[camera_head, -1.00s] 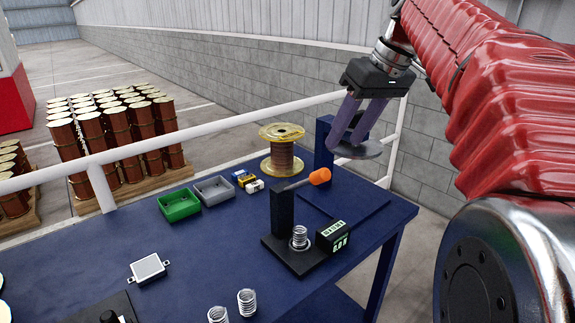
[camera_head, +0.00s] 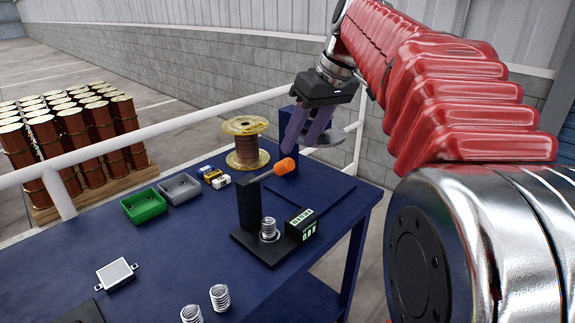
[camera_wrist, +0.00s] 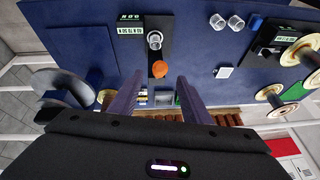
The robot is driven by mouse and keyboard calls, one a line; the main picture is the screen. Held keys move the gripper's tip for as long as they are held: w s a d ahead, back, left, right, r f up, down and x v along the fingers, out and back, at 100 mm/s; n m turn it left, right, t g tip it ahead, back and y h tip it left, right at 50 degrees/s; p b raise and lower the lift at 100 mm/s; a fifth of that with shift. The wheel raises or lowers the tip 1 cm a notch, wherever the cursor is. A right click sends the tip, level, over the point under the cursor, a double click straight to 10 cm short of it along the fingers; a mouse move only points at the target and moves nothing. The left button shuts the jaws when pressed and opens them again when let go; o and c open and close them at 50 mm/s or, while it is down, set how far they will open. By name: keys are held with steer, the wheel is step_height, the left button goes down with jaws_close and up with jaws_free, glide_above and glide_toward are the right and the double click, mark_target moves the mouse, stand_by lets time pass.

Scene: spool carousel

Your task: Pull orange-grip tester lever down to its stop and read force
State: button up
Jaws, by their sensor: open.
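The tester is a black stand (camera_head: 250,205) on a black base on the blue table. Its lever ends in an orange grip (camera_head: 285,166), raised and pointing up to the right. A coil spring (camera_head: 268,228) stands on the base, beside a small box with a green display (camera_head: 301,223) whose digits are hard to read. My gripper (camera_head: 297,146) is open and empty, above and beyond the orange grip in the head view. In the wrist view the orange grip (camera_wrist: 160,69) lies ahead of the gap between my fingers (camera_wrist: 158,90), not between them. No contact shows.
A copper wire spool (camera_head: 246,150) stands left of my gripper. Green (camera_head: 143,206) and grey (camera_head: 180,188) bins, loose springs (camera_head: 219,297) and a white railing (camera_head: 190,125) are also near. The table's right front is clear.

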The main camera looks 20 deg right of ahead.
mark_target(289, 161)
steer(key=x, duration=0.8)
steer(key=shift+w+f, duration=0.1)
steer(key=shift+f, duration=0.1)
steer(key=shift+c, duration=0.5)
jaws_close()
steer(key=shift+a, duration=0.1)
